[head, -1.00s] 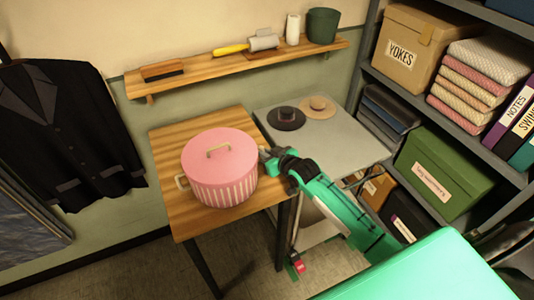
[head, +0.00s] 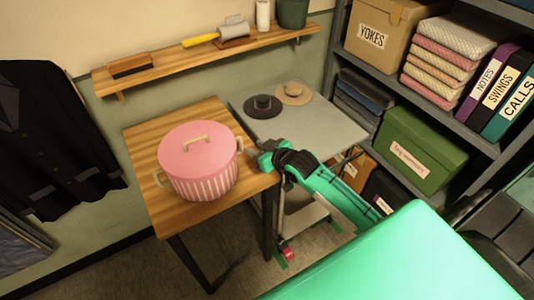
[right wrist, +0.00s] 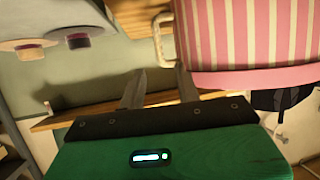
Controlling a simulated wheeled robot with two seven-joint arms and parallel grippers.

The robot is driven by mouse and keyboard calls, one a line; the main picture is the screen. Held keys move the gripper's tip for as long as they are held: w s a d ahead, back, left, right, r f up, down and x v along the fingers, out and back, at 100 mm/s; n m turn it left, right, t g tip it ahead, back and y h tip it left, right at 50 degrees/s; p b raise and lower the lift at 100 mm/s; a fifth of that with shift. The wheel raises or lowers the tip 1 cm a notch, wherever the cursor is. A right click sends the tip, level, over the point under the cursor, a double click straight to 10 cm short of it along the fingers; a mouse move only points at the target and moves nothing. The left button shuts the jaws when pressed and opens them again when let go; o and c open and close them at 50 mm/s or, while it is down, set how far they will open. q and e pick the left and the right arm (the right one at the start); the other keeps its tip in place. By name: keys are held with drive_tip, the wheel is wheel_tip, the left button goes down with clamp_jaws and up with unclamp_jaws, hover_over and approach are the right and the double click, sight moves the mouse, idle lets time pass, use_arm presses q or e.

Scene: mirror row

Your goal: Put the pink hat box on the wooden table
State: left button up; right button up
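The pink hat box (head: 199,165) has a pink lid, striped sides and pale handles. It stands upright on the wooden table (head: 147,135). It also shows close up in the right wrist view (right wrist: 255,35), with one side handle (right wrist: 160,38) near my fingertips. My right gripper (head: 253,150) is just right of the box, by that handle. In the right wrist view its two fingers (right wrist: 160,85) are apart with nothing between them; the handle lies beyond the tips. My left gripper is not in view.
A grey trolley (head: 310,127) with a black hat (head: 263,106) and a tan hat (head: 294,93) adjoins the table's right side. A wall shelf (head: 170,72) runs behind. A loaded rack (head: 440,107) stands at right. A dark jacket (head: 60,130) hangs at left.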

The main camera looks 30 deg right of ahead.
drive_tip(key=v, duration=0.5)
drive_tip(key=shift+s+r+b, duration=0.1)
drive_tip(key=shift+b, duration=0.25)
drive_tip(key=s+a+f+g+h, duration=0.1)
drive_tip(key=s+a+f+g, duration=0.15)
drive_tip(key=s, duration=0.75)
drive_tip(key=s+a+f+g+h, duration=0.1)
drive_tip(key=s+a+f+g, duration=0.2)
drive_tip(key=s, duration=0.6)
drive_tip(key=s+a+f+g+h, duration=0.1)
drive_tip(key=s+f+g, duration=0.25)
drive_tip(key=s, duration=0.65)
wheel_tip(320, 180, down, 29)
drive_tip(key=g, duration=0.2)
drive_tip(key=s+d+f+g, duration=0.1)
drive_tip(key=s+d+f, duration=0.2)
drive_tip(key=s+f, duration=1.6)
drive_tip(key=shift+f, duration=0.85)
